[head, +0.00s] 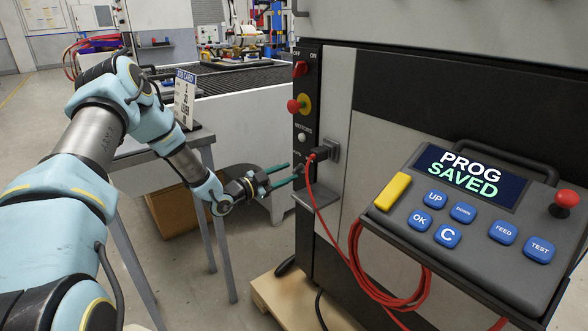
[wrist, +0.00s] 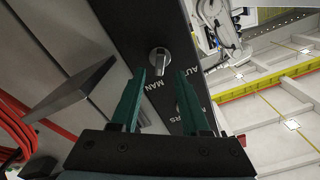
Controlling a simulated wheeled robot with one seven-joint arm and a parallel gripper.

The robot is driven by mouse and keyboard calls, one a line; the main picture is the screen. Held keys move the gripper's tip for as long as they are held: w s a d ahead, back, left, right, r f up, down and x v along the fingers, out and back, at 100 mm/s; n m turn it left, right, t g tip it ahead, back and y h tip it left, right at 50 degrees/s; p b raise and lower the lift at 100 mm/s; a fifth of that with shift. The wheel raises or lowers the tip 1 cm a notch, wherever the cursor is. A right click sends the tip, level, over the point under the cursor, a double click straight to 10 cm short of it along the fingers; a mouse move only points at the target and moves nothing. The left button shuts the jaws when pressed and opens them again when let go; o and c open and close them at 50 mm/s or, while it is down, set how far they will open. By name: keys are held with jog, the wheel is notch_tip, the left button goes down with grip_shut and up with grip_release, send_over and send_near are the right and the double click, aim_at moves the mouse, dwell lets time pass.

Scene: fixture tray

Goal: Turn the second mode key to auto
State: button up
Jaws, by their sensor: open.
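A metal mode key (wrist: 159,60) sits on the black control panel, with the lettering MAN and a partly hidden AUTO beside it in the wrist view. The key's grip lies roughly in line with the fingers; I cannot tell surely which mark it points at. My gripper (wrist: 160,74) is open, its two teal fingers apart on either side of the key's lower end in the picture. Contact cannot be seen. In the head view my gripper (head: 291,173) is at the lower part of the panel (head: 309,118), and the key is not clearly visible there. I make out only one such key.
Above the key are a white button (head: 301,137) marked MOTORS, a red-on-yellow knob (head: 299,105) and a red switch (head: 300,68). A plug with a red cable (head: 320,153) and a grey shelf (head: 317,198) sit close beside my gripper. A pendant (head: 480,215) reads PROG SAVED.

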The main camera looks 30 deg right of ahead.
aim_at(295, 170)
jog(key=shift+w+d, duration=0.15)
jog(key=shift+d, duration=0.7)
jog(key=shift+w+d, duration=0.15)
jog(key=shift+d, duration=0.7)
grip_shut()
